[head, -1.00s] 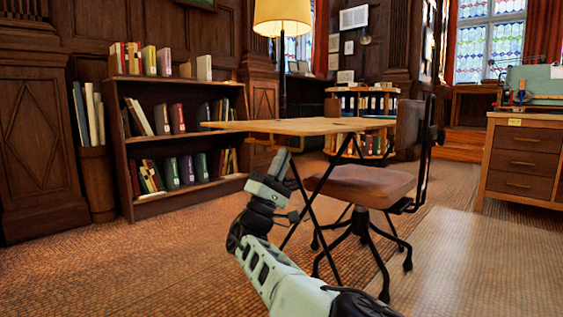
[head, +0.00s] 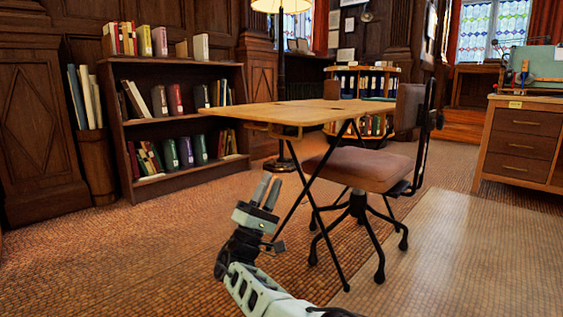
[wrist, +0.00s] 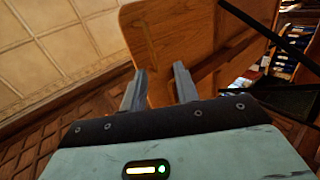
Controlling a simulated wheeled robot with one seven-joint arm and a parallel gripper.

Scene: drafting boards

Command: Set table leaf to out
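An upholstered swivel chair (head: 365,168) stands close at the table's right. A bookcase (head: 118,100) is behind at the left, with a floor lamp (head: 283,75) beside it. A drawer desk (head: 522,148) stands far right. Floor in front is clear.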

